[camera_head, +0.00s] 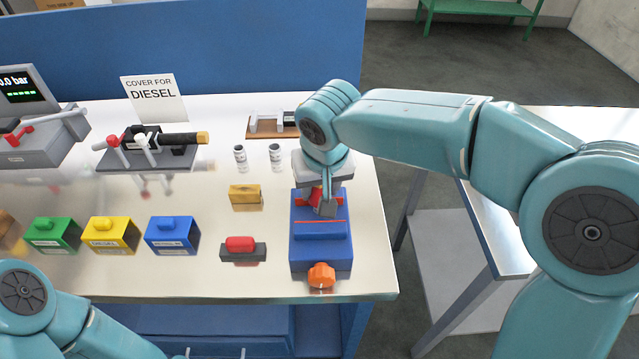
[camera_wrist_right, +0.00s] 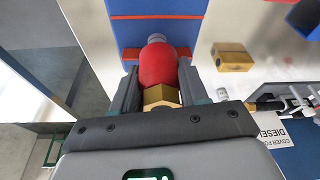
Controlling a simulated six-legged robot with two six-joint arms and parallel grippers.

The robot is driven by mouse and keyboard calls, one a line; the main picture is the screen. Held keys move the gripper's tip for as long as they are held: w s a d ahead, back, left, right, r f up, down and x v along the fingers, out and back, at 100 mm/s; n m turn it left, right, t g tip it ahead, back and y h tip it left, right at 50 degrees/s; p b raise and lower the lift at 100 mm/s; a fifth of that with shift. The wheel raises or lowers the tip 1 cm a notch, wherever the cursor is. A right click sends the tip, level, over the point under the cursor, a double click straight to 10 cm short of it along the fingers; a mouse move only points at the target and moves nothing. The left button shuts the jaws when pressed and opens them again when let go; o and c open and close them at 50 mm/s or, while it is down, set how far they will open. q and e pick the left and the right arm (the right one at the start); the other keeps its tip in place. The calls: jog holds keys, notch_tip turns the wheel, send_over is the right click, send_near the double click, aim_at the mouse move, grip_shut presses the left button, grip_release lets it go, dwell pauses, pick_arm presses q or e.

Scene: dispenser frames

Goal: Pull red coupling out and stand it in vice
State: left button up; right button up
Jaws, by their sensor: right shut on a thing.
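My right gripper (camera_head: 325,207) points down over the blue vice (camera_head: 321,252), which has red jaw lines and an orange knob (camera_head: 321,275). In the right wrist view the gripper (camera_wrist_right: 158,92) is shut on the red coupling (camera_wrist_right: 158,66), which has a brass hex part and a grey tip. The tip points towards the blue vice (camera_wrist_right: 180,8), between its red lines. I cannot tell whether it touches the vice. In the head view the gripper mostly hides the coupling. My left forearm shows at the bottom left; its gripper is out of view.
A red piece on a dark base (camera_head: 243,255) and a brass-coloured block (camera_head: 245,194) lie left of the vice. Green (camera_head: 52,236), yellow (camera_head: 109,236) and blue (camera_head: 172,235) boxes stand further left. Two small bottles (camera_head: 275,157) and a "COVER FOR DIESEL" sign (camera_head: 153,98) stand behind.

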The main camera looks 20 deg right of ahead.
jog(key=shift+f+b, duration=0.4)
jog(key=shift+f, duration=0.05)
jog(key=o, duration=1.3)
jog(key=shift+o, duration=0.2)
jog(key=p+v, duration=0.1)
jog(key=v, duration=1.5)
jog(key=shift+r+p, duration=0.15)
jog(key=shift+p, duration=0.15)
